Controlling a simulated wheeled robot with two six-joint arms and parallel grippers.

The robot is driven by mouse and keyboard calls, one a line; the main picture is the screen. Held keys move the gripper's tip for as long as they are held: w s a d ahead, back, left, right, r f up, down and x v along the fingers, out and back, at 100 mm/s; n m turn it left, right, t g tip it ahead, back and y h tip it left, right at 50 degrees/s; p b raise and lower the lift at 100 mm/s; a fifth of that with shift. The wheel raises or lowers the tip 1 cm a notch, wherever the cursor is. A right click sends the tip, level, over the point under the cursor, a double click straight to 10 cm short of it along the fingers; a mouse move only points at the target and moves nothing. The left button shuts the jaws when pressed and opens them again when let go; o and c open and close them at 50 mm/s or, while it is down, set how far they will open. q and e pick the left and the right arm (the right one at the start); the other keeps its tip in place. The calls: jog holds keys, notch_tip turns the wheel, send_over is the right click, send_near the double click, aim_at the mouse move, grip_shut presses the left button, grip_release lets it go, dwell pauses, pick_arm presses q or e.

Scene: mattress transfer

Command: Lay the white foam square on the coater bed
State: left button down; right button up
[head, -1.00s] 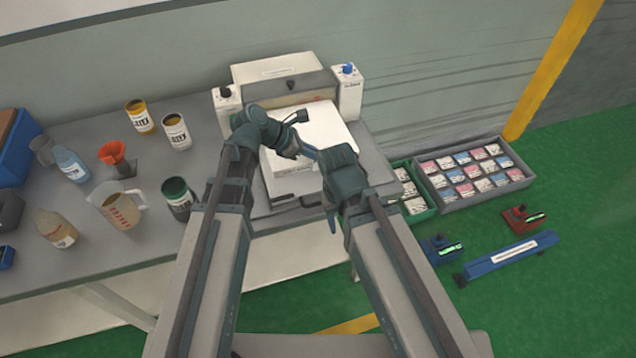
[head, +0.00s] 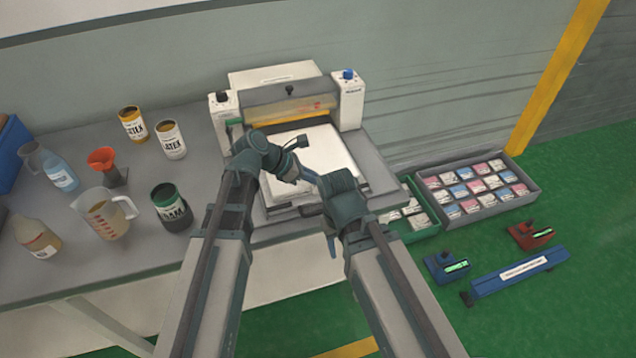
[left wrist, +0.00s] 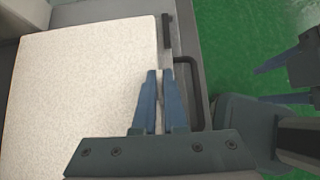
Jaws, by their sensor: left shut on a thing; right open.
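The white foam square (head: 325,148) is over the bed of the coater (head: 347,100), in front of its roller opening. I cannot tell whether it rests fully on the bed (head: 374,168) or hangs slightly above it. My left gripper (head: 309,177) is shut on the foam's near edge; in the left wrist view its blue fingers (left wrist: 159,100) pinch the right edge of the foam (left wrist: 80,85), which looks flat. My right gripper (head: 332,243) is open and empty, in front of the coater and apart from the foam. My arms hide part of the foam's front.
Cans, a jug (head: 105,213), bottles and a red funnel (head: 104,160) stand on the bench to the left. A green crate (head: 422,228) and a grey tray (head: 527,190) of packets are at the right. A blue bar (head: 518,272) lies on the green floor.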

pick_arm(q)
jog(key=c, duration=1.4)
grip_release()
jog(key=shift+f, duration=0.15)
jog(key=o, duration=0.4)
